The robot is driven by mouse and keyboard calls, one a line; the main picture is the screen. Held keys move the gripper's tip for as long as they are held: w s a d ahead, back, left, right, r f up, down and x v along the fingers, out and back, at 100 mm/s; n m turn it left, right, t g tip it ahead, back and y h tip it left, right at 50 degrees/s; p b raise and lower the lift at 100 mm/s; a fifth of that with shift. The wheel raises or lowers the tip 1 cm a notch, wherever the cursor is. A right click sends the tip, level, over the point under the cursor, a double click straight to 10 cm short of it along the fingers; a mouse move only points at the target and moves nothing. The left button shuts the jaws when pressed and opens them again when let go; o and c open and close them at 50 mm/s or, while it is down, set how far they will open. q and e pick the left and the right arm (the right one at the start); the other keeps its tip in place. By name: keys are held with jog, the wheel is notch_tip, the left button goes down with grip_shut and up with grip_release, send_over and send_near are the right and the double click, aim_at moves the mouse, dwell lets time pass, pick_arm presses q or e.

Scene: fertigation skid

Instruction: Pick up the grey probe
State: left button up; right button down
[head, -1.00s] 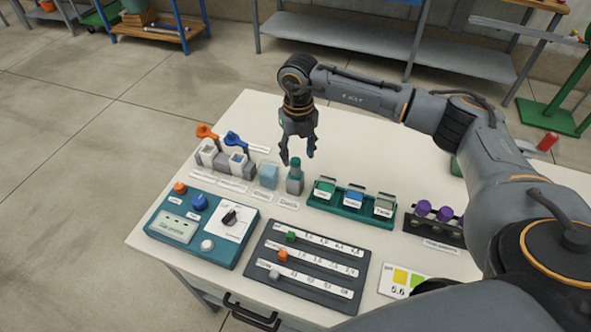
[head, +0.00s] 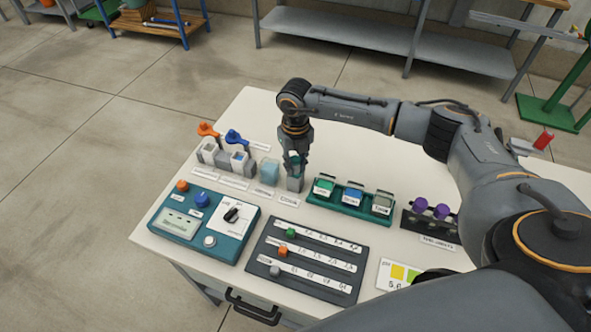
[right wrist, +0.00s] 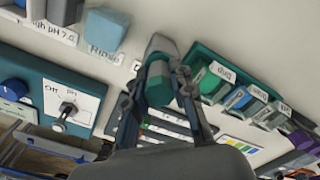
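A probe with a grey-green top (head: 294,160) stands upright in a small grey holder (head: 295,184) on the white table. Its grey-green body (right wrist: 158,82) shows between the fingers in the right wrist view. No plainer grey probe stands out. My right gripper (head: 296,163) points down over it, one finger on each side. The fingers (right wrist: 160,85) look spread, with a gap beside the probe; firm contact is not visible. An orange-topped probe (head: 207,129) and a blue-topped probe (head: 235,137) stand farther left. My left gripper is not in view.
A pale blue rinse block (head: 269,171) stands just left of the holder. A green tray (head: 345,208) with several coloured blocks is close on the right. A teal meter box (head: 200,225) and a dark slider panel (head: 305,260) lie in front. A dark rack (head: 420,228) holds purple knobs.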

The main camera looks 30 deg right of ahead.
notch_tip(320, 180, up, 11)
jog(key=shift+r+b, duration=0.1)
jog(key=shift+b, duration=0.75)
jog(key=shift+r, duration=0.25)
